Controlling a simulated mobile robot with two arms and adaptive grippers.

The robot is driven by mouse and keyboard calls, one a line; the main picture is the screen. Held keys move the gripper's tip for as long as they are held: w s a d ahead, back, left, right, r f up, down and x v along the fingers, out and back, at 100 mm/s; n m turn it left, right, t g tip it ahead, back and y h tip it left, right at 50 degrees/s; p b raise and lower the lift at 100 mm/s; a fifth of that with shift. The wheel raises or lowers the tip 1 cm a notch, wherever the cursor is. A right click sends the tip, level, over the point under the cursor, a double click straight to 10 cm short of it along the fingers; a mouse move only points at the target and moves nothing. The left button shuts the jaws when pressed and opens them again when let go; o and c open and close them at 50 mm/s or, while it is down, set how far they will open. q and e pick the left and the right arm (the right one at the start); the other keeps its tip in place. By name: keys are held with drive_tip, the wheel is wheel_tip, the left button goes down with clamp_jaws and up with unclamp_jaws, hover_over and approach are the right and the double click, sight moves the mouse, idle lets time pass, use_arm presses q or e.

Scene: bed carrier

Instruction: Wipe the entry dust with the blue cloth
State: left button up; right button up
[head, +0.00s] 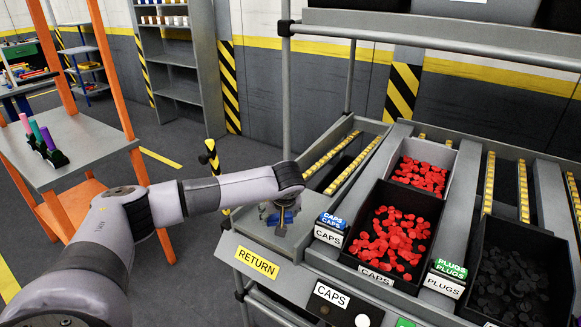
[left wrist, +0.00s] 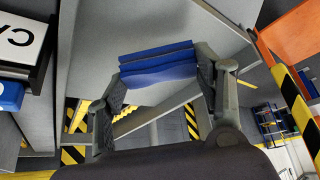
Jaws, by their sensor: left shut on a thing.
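My left gripper (head: 281,222) reaches in from the left over the grey entry plate (head: 304,222) behind the yellow RETURN label (head: 257,262). It is shut on the folded blue cloth (head: 287,216), which shows only partly beneath the wrist. In the left wrist view, the cloth (left wrist: 158,62) sits as a flat folded pad between the two fingers of the left gripper (left wrist: 163,70), with a grey surface beyond it. I cannot tell whether the cloth touches the plate. I cannot make out the dust clearly. My right gripper is not in view.
A grey bin of red caps (head: 418,170) and a black bin of red caps (head: 392,232) stand right of the entry, beside a bin of dark plugs (head: 512,280). Roller lanes (head: 345,160) run behind the entry. An orange-posted cart (head: 85,135) stands left.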

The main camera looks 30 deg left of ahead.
use_arm(q)
drive_tip(key=shift+r, duration=0.7)
drive_tip(key=shift+r+p, duration=1.2)
drive_tip(key=shift+r, duration=0.5)
drive_tip(key=shift+s+f, duration=0.1)
